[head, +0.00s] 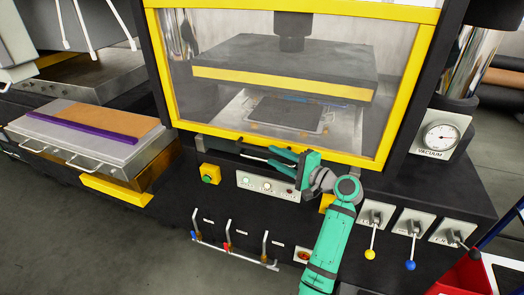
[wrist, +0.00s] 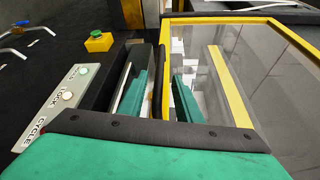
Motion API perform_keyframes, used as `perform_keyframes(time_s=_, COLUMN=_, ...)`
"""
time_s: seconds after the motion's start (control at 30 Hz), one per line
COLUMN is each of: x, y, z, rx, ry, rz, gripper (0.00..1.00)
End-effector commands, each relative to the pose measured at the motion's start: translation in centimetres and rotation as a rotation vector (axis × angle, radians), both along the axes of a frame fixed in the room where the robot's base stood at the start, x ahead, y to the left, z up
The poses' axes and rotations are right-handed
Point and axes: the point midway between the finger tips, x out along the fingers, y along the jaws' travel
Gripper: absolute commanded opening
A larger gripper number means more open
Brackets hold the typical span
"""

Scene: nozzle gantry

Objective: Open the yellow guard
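The yellow guard (head: 290,148) is a yellow frame around a clear window on the front of the press. It is down over the press opening, and its edge also shows in the wrist view (wrist: 166,65). A dark handle bar (head: 225,142) runs along its lower edge. My gripper (head: 270,156) is at this lower edge, right of its middle, fingers pointing left. In the wrist view its two teal fingers (wrist: 160,95) are apart, with a dark bar and the yellow edge between or just beyond them. I cannot tell whether they touch the handle.
Below the guard are a green button on a yellow box (head: 209,174), a panel with lamps (head: 267,186) and several small levers (head: 228,235). A tray with a purple strip (head: 80,125) stands left. A vacuum gauge (head: 440,138) and more levers (head: 411,235) are right.

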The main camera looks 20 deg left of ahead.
Motion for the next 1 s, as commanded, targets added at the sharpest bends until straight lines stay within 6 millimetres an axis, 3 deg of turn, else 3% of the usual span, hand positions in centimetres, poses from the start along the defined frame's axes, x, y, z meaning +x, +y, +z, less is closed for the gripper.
perform_keyframes(time_s=0.1, x=0.9, y=2.1, z=-0.2, rx=0.001, ry=0.001, rz=0.002, gripper=0.31)
perform_keyframes(time_s=0.33, x=2.2, y=5.0, z=-0.5, rx=-0.001, ry=0.0, rz=0.001, gripper=0.31)
perform_keyframes(time_s=0.8, x=2.7, y=6.1, z=-0.6, rx=0.0, ry=0.0, rz=-0.002, gripper=0.31)
perform_keyframes(time_s=0.93, x=2.7, y=6.1, z=-0.6, rx=-0.001, ry=-0.001, rz=-0.002, gripper=0.02)
perform_keyframes(time_s=1.0, x=2.7, y=6.1, z=-0.6, rx=0.0, ry=0.0, rz=-0.002, gripper=0.0)
